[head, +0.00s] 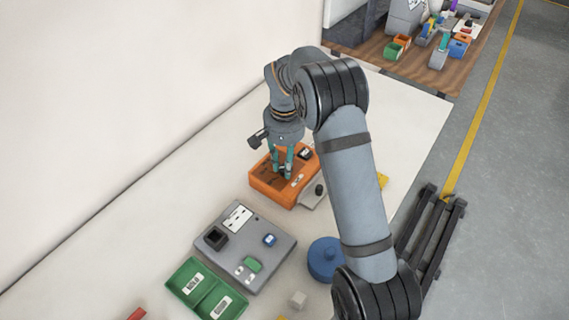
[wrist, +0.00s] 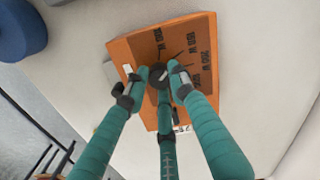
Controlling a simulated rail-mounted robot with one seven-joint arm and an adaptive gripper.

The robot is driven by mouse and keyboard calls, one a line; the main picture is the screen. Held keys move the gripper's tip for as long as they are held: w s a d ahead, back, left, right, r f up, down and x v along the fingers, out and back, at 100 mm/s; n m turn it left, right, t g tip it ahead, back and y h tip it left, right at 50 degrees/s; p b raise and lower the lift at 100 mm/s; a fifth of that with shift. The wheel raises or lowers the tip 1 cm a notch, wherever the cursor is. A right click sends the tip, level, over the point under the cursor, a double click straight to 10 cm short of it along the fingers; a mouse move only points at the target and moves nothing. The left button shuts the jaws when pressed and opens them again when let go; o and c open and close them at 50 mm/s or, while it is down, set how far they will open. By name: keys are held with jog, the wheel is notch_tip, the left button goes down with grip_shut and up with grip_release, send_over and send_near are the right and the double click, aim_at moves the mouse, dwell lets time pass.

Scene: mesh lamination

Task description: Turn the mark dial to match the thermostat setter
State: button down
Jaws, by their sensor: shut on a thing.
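An orange box (head: 262,188) stands on the table, and its dark panel carries printed watt labels. It fills the middle of the wrist view (wrist: 135,48). A round dark dial (wrist: 158,74) with a pale line sits on this panel, with thin marks around it. My gripper (head: 283,173) points down over the box. In the wrist view its teal fingers (wrist: 157,84) are closed around the dial, partly covering it. I cannot tell which part is the thermostat setter.
A small grey piece with a black knob (head: 319,189) is at the orange box's right side. A grey panel (head: 222,268) with sockets and a green divided tray (head: 178,283) lie nearer. A blue round object (head: 325,258) stands beside my arm. The table is clear at left.

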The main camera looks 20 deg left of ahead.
jog(key=c, duration=1.5)
grip_release()
jog(key=shift+o, duration=0.2)
jog(key=shift+r, duration=0.1)
notch_tip(320, 180, up, 12)
notch_tip(320, 180, down, 12)
jog(key=shift+f, duration=0.2)
jog(key=shift+r, duration=0.1)
